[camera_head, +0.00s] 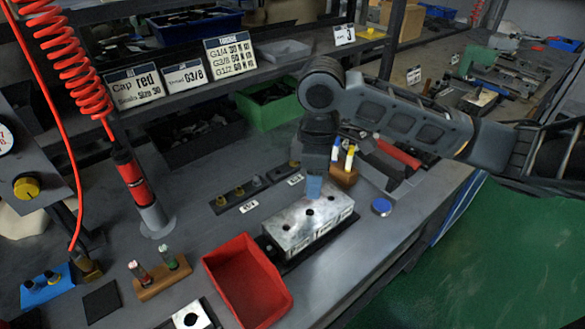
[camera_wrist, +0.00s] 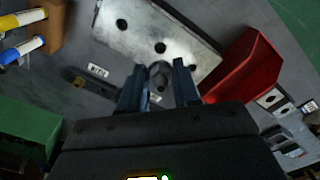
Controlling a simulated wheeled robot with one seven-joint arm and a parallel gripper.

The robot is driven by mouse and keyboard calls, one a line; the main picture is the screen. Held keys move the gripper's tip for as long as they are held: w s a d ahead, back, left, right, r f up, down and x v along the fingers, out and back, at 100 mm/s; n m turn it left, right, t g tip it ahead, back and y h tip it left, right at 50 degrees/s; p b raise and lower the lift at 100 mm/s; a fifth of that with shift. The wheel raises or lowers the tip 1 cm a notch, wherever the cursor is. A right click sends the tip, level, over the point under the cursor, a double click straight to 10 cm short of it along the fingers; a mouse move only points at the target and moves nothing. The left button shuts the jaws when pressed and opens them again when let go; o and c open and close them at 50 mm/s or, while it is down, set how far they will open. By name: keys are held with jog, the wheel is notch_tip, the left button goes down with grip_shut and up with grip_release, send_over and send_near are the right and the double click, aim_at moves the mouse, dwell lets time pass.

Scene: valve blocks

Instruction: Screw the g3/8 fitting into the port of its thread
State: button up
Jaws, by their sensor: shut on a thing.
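The valve block (camera_head: 308,232) is a silvery metal box on a dark base at the middle of the bench. Dark round ports show in its top. The block also shows in the wrist view (camera_wrist: 180,32). My gripper (camera_head: 313,187) is over the block's far side, pointing down. In the wrist view my gripper (camera_wrist: 159,85) has its two blue-grey fingers on either side of a grey fitting (camera_wrist: 160,72), which it holds. The fitting appears close to the block's edge in that view; whether it touches the block cannot be told. In the head view the fitting is hidden.
A dark rack (camera_head: 230,201) with several fittings lies behind the block. A red tray (camera_head: 245,283) stands at its front left. A blue round cap (camera_head: 381,206) lies at its right, a wooden pen holder (camera_head: 345,176) behind.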

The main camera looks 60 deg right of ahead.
jog(key=shift+w, duration=0.1)
dwell(0.3)
jog(key=shift+f+b, duration=1.9)
jog(key=shift+f, duration=0.5)
jog(key=shift+f+b, duration=0.7)
jog(key=shift+f, duration=0.25)
